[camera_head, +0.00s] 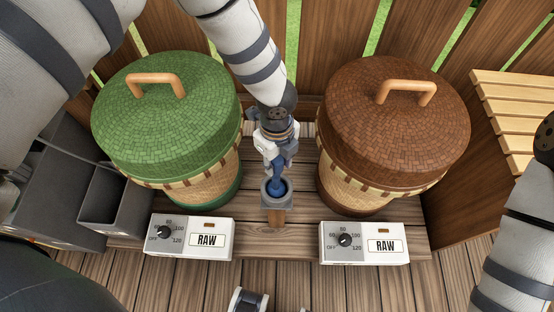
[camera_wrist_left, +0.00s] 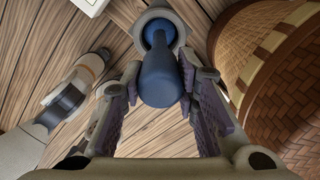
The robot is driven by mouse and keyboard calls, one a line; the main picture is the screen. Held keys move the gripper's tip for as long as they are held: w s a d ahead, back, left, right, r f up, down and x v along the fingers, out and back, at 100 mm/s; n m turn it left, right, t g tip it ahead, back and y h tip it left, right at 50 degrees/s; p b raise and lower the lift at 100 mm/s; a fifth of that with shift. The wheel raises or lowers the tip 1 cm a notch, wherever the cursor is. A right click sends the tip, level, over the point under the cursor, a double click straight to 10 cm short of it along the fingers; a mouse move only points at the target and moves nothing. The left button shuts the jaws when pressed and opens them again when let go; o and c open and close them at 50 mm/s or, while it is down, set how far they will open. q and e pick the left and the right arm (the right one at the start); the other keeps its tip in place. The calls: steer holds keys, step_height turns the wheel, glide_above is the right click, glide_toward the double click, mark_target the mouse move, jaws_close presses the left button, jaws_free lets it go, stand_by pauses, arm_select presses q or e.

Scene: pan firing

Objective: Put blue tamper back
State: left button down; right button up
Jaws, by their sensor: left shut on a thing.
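The blue tamper (camera_head: 278,186) stands upright with its lower end in a round grey holder (camera_head: 265,200) on the wooden ledge between the two kilns. My left gripper (camera_head: 277,168) reaches down from above and is shut on the tamper. In the left wrist view, the tamper (camera_wrist_left: 158,76) lies between the two fingers, and its far end is inside the ring of the holder (camera_wrist_left: 178,20). The fingers and wrist hide part of the tamper in the head view.
A green-lidded kiln (camera_head: 165,115) stands close on the left of my left gripper, a brown-lidded kiln (camera_head: 395,130) on the right. Two white control boxes reading RAW (camera_head: 192,237) (camera_head: 365,243) sit in front. A slatted wooden shelf (camera_head: 510,105) is at the far right.

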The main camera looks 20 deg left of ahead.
arm_select(q)
steer(key=c, duration=1.2)
jaws_free()
steer(key=shift+c, duration=0.2)
steer(key=shift+f, duration=0.1)
